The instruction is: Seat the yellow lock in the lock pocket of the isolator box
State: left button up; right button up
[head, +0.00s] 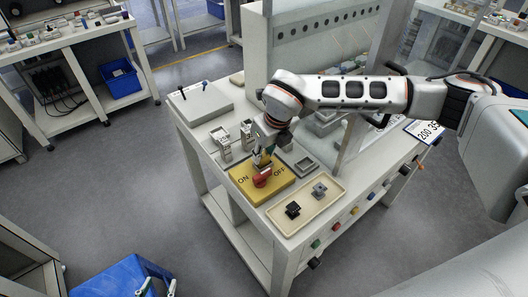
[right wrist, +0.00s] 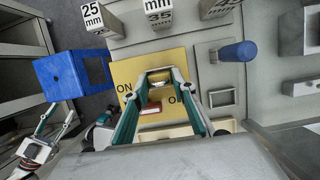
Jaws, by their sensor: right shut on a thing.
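The isolator box (head: 240,180) is a yellow block marked ON and OFF on the bench, with a red handle (head: 262,181) on top. It also shows in the right wrist view (right wrist: 122,72), with its red handle (right wrist: 151,108). My right gripper (head: 263,158) is over the box's back part, shut on the small yellow lock (right wrist: 160,76) between its fingertips. The fingers largely cover the lock, and I cannot tell whether it touches the box. I cannot make out the lock pocket. My left gripper (head: 157,284) is open and empty, low at the bottom left, away from the bench.
A cream tray (head: 331,207) with a black part (head: 292,209) and a grey part (head: 319,190) stands in front. A grey square frame (head: 305,167) lies to the right of the box. Marked metal blocks (head: 221,141) stand behind. A blue container (head: 105,277) is near my left gripper.

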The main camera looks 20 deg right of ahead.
jog(key=shift+f, duration=0.15)
jog(key=o, duration=1.2)
jog(key=shift+r, duration=0.5)
jog(key=b+v, duration=0.1)
jog(key=v, duration=1)
jog(key=shift+s+d+r, duration=0.1)
jog(key=shift+s+r, duration=0.1)
jog(key=shift+s+f, duration=0.1)
